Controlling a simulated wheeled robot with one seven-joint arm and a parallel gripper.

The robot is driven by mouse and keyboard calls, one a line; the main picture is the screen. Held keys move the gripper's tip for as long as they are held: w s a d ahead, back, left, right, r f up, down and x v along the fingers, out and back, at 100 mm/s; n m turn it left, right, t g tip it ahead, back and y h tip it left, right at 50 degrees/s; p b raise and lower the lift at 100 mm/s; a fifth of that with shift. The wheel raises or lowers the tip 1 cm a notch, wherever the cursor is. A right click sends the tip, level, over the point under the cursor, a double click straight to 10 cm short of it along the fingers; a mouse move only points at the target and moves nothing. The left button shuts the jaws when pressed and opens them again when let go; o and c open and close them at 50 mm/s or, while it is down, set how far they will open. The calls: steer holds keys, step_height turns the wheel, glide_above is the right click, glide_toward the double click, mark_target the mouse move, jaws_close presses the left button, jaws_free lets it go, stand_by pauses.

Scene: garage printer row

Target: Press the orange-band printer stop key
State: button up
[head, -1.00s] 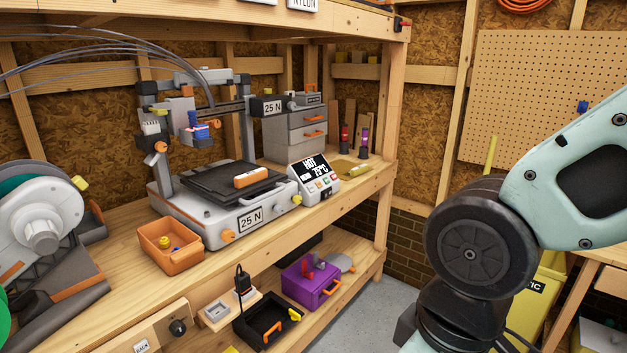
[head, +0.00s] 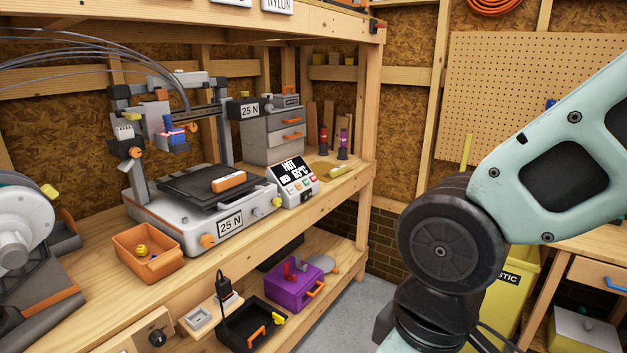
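A grey and white printer (head: 258,207) labelled "25 N" stands on the wooden bench, with an orange block (head: 229,181) on its black bed. A tilted control panel (head: 294,171) sits at its right side. Its screen reads "HOT" with a temperature that looks like 65°C. Several small coloured keys (head: 306,187) lie below the screen; they are too small for me to tell which is the stop key. No orange band is clearly visible on the printer. My gripper is not in view; only my arm shows at the right.
An orange bin (head: 140,268) stands in front of the printer. Grey drawers (head: 272,137) and dark bottles (head: 343,145) stand behind the panel. A wooden post (head: 372,110) rises at the bench's right end. A purple box (head: 288,292) sits on the lower shelf. Floor shows between shelf and arm.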

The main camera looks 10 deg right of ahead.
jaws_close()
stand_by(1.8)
